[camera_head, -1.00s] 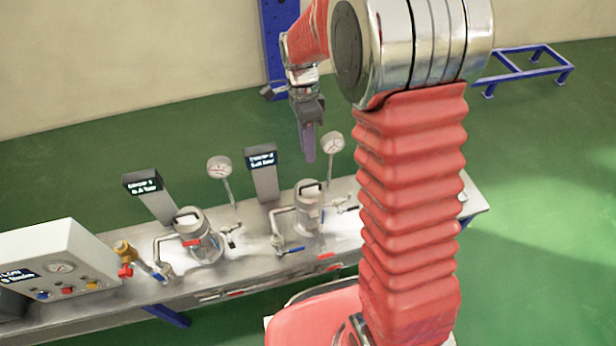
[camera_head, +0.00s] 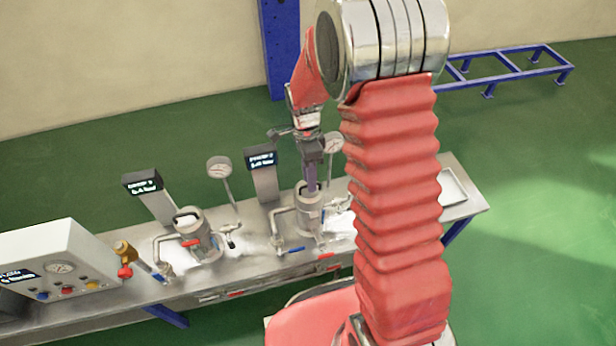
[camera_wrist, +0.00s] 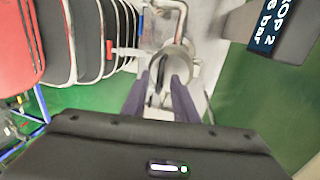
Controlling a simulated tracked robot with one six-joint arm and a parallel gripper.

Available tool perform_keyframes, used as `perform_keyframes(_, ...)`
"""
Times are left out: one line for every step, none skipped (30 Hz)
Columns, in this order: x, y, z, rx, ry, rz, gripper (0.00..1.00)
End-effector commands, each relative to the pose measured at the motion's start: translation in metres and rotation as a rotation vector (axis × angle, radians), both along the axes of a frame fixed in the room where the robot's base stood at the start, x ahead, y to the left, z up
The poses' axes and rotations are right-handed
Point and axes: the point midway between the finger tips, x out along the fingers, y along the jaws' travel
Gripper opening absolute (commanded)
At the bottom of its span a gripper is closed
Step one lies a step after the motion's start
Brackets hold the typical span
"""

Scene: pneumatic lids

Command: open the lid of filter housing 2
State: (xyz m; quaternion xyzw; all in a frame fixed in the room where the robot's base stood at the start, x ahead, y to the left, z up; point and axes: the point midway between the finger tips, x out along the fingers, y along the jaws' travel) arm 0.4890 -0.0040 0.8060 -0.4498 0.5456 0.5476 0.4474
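Filter housing 2 (camera_head: 309,213) is the right-hand metal pot on the bench. Its round top (camera_wrist: 186,52) lies ahead of my fingers in the wrist view, with a dark curved handle (camera_wrist: 158,72) across it. The top looks closed. My gripper (camera_head: 311,188) points down at the lid, its purple fingertips at the lid's height. In the wrist view my gripper (camera_wrist: 164,84) has its two fingers apart, with the handle's near end between or just beyond them. I cannot tell whether they touch it. A display (camera_head: 262,160) stands behind; its wrist-view text (camera_wrist: 272,28) includes "2" and "bar".
Filter housing 1 (camera_head: 196,235) stands to the left with a red handle. Pressure gauges (camera_head: 219,167), pipes and a blue lever (camera_head: 296,250) crowd the bench. A control box (camera_head: 55,270) is at far left. A shallow tray (camera_head: 454,190) lies at the bench's right end.

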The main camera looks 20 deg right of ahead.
Motion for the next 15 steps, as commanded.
perform_keyframes(0.0000,0.0001,0.0002,0.000,0.000,0.000,0.26)
perform_keyframes(0.0001,0.0001,0.0002,0.000,0.000,0.000,0.26)
perform_keyframes(0.0002,0.0001,0.0003,0.000,0.000,0.000,0.26)
perform_keyframes(0.0002,0.0001,0.0003,0.000,0.000,0.000,0.24)
perform_keyframes(0.0002,0.0002,0.0004,0.000,0.000,0.000,0.22)
perform_keyframes(0.0002,0.0002,0.0004,0.000,0.000,0.000,0.19)
perform_keyframes(0.0002,0.0002,0.0004,0.000,0.000,0.000,0.17)
perform_keyframes(0.0002,0.0002,0.0005,0.000,0.000,0.000,0.15)
perform_keyframes(0.0002,0.0003,0.0005,0.000,0.000,0.001,0.12)
perform_keyframes(0.0002,0.0003,0.0005,0.000,0.000,0.001,0.10)
perform_keyframes(0.0002,0.0003,0.0005,0.000,0.000,0.001,0.08)
perform_keyframes(0.0003,0.0003,0.0005,0.000,-0.001,0.001,0.05)
perform_keyframes(0.0003,0.0003,0.0005,0.000,-0.001,0.001,0.03)
perform_keyframes(0.0003,0.0004,0.0005,0.000,-0.001,0.001,0.01)
perform_keyframes(0.0004,0.0004,0.0005,0.000,-0.001,0.001,0.00)
